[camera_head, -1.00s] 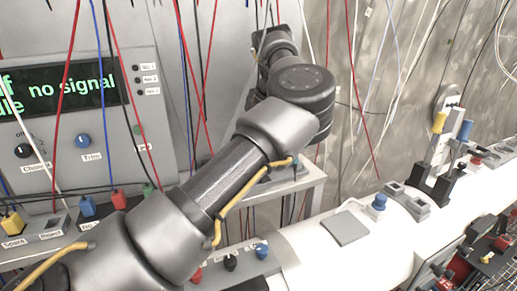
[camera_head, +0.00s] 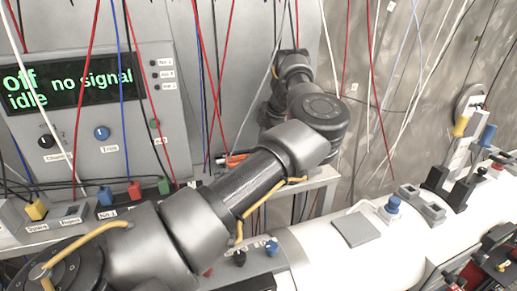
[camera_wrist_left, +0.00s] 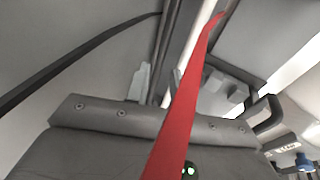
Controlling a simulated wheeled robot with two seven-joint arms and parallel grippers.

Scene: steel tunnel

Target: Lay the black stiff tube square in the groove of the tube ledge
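In the head view my left arm reaches from the lower left up to a round joint and bends back to a dark end by the back panel. Its gripper is hidden there. My right gripper is in neither view. I cannot pick out the black stiff tube. I cannot tell which part is the tube ledge; grey blocks (camera_head: 425,203) sit on the white pipe (camera_head: 330,262), one of them with recesses.
A console (camera_head: 95,105) reads "Off idle, no signal". Hanging red, blue, white and black cables cross the space around my arm. An orange item (camera_head: 236,159) lies on the shelf behind it. A blue knob (camera_head: 393,204), a flat grey pad (camera_head: 356,229) and yellow- and blue-handled clamps (camera_head: 462,165) stand along the pipe.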

